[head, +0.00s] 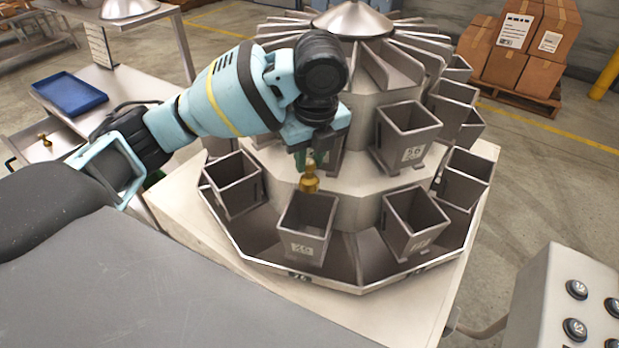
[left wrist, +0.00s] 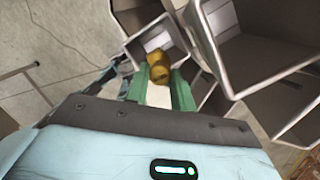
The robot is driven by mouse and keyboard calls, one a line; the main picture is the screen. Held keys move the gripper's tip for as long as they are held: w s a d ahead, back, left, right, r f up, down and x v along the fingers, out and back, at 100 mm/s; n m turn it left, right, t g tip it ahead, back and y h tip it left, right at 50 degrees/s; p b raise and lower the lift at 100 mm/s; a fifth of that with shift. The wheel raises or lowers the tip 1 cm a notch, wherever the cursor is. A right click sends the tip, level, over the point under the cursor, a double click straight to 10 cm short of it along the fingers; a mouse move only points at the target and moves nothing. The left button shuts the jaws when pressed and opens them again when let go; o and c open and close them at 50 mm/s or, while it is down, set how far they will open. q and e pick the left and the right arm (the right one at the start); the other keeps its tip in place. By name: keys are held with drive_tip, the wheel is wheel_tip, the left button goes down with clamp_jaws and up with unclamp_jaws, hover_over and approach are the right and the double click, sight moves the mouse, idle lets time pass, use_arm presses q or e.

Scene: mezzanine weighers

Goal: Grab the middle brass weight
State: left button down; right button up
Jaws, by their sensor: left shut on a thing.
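My left gripper (head: 308,165) is shut on a brass weight (head: 309,181), holding it upright above and just behind the front bucket (head: 307,222) of the weigher. In the left wrist view the green fingertips (left wrist: 161,88) close on the brass weight (left wrist: 158,67), with open metal buckets beyond it. Another brass weight (head: 44,139) stands at the far left, by the drawer of the side table. My right gripper is not in view.
The weigher (head: 345,215) has rings of open metal buckets close around my left gripper. A blue tray (head: 70,94) lies on the side table. A button box (head: 575,300) stands at the lower right, and boxes (head: 520,42) stand on a pallet behind.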

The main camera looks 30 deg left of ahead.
sight(309, 162)
use_arm(q)
wheel_tip(309, 162, up, 8)
idle(0.4)
